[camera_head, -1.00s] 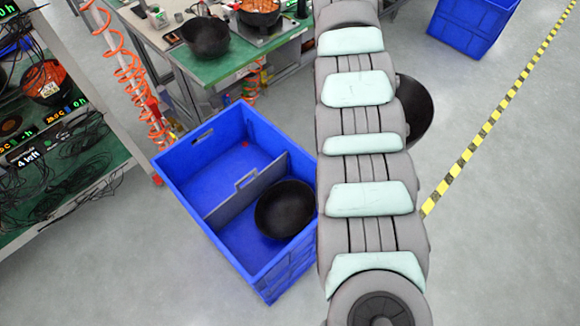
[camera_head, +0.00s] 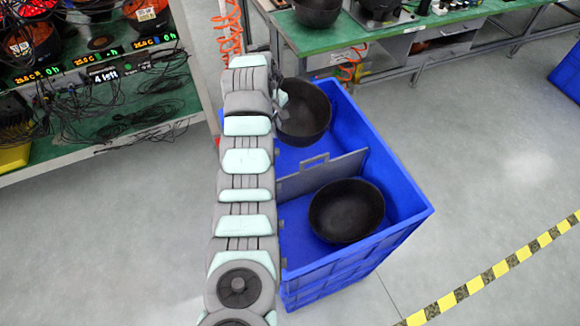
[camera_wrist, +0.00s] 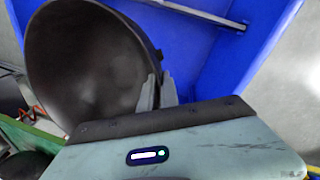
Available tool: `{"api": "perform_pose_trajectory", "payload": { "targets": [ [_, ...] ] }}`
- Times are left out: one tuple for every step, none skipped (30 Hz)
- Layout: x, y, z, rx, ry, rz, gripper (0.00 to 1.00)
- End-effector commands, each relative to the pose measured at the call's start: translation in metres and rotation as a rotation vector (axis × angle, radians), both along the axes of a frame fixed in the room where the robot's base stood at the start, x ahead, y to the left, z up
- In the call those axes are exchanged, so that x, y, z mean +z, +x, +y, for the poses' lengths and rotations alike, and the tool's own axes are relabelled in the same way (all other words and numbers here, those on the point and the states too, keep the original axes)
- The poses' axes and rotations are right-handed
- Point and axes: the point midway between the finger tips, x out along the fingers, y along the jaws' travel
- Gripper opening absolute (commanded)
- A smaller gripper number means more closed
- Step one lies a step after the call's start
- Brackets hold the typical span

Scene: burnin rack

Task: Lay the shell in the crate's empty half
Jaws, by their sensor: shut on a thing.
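The shell, a black bowl (camera_head: 304,112), is in my gripper (camera_head: 281,100) over the far half of the blue crate (camera_head: 400,190). In the wrist view the shell (camera_wrist: 85,65) is tilted, and my gripper (camera_wrist: 156,92) is shut on its rim. A grey divider (camera_head: 322,172) splits the crate. The near half holds another black shell (camera_head: 346,212), resting on the floor of the crate. The far half shows no shell lying on its floor, though the held shell and my arm hide part of it.
A green workbench (camera_head: 350,32) with a dark bowl stands behind the crate. A rack with cables and lit labels (camera_head: 100,75) is at the left. Yellow-black tape (camera_head: 500,268) marks the floor on the right, where the floor is clear.

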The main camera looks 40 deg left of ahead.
Motion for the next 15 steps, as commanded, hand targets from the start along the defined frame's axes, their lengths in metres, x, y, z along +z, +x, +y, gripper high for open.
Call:
{"api": "perform_pose_trajectory", "payload": {
  "targets": [
    [-0.010,0.000,0.000,0.004,-0.002,0.000,0.00],
    [-0.016,-0.001,0.000,0.004,-0.002,0.000,0.00],
    [-0.026,-0.001,0.000,0.005,-0.003,0.001,0.00],
    [-0.033,-0.002,0.000,0.005,-0.003,0.002,0.00],
    [-0.042,-0.002,0.000,0.005,-0.003,0.003,0.00],
    [-0.053,-0.002,0.001,0.005,-0.002,0.002,0.00],
    [-0.062,-0.002,0.000,0.004,-0.002,0.002,0.00],
    [-0.071,-0.002,0.000,0.003,-0.004,0.004,0.00],
    [-0.082,-0.002,-0.001,0.002,-0.005,0.006,0.00],
    [-0.089,-0.002,-0.001,0.002,-0.004,0.004,0.00],
    [-0.097,-0.001,0.000,0.003,-0.003,0.002,0.00],
    [-0.108,-0.002,0.000,0.002,-0.004,0.003,0.00],
    [-0.116,-0.002,0.000,0.002,-0.005,0.005,0.00],
    [-0.123,-0.002,0.000,0.002,-0.005,0.004,0.00],
    [-0.131,-0.001,0.000,0.003,-0.003,0.002,0.00]
  ]
}}
